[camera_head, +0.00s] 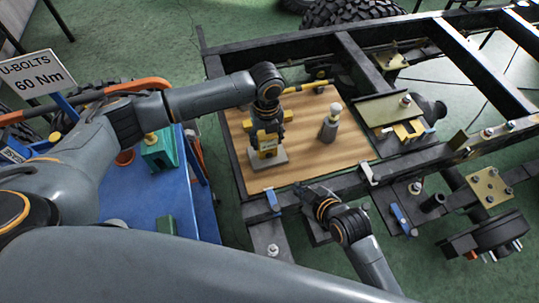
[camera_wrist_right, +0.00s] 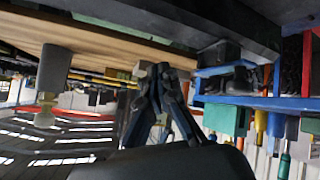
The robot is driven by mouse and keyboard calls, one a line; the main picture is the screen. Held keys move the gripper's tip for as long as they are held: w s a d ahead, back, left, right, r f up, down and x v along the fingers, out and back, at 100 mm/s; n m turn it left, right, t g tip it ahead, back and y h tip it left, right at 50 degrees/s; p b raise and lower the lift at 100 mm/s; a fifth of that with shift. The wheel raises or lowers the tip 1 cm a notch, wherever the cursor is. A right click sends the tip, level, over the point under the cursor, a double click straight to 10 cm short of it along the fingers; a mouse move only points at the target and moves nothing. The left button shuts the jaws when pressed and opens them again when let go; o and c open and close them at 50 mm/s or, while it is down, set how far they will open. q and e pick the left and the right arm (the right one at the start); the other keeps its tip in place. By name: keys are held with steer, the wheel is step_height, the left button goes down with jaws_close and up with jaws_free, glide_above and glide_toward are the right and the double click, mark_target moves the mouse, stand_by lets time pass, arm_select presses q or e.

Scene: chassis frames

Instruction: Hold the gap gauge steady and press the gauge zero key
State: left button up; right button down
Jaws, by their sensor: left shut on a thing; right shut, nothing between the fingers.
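I cannot make out the zero key. My right gripper (camera_head: 308,191) is shut and empty, near the board's front edge, to the right of and nearer than the gauge, apart from it. In the right wrist view, the shut fingers (camera_wrist_right: 156,75) overlap a pale block behind them.
A grey cylinder with a pale top (camera_head: 329,123) stands on the wooden board (camera_head: 350,148) right of the gauge; board space between them is clear. Dark chassis rails (camera_head: 345,185) border the board, with blue-handled clamps (camera_head: 272,201). A blue bench (camera_head: 195,205) stands left.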

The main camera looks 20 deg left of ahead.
mark_target(269, 156)
steer(key=shift+m+g, duration=0.3)
steer(key=shift+g, duration=0.2)
steer(key=s+a, duration=0.2)
steer(key=a, duration=0.1)
steer(key=shift+s+a, duration=0.25)
steer(key=shift+a, duration=0.05)
steer(key=shift+w, duration=0.1)
steer(key=shift+w+a, duration=0.8)
steer(key=shift+w, duration=0.4)
steer(key=shift+w+a, duration=0.8)
steer(key=shift+w, duration=0.35)
steer(key=shift+w+a, duration=0.8)
steer(key=shift+w, duration=0.4)
steer(key=shift+w, duration=0.15)
steer(key=shift+w+a, duration=0.2)
steer(key=shift+a, duration=0.05)
steer(key=shift+w+a, duration=0.25)
steer(key=shift+w, duration=0.1)
steer(key=shift+d, duration=0.1)
steer(key=shift+s+d, duration=0.4)
steer(key=shift+s, duration=0.3)
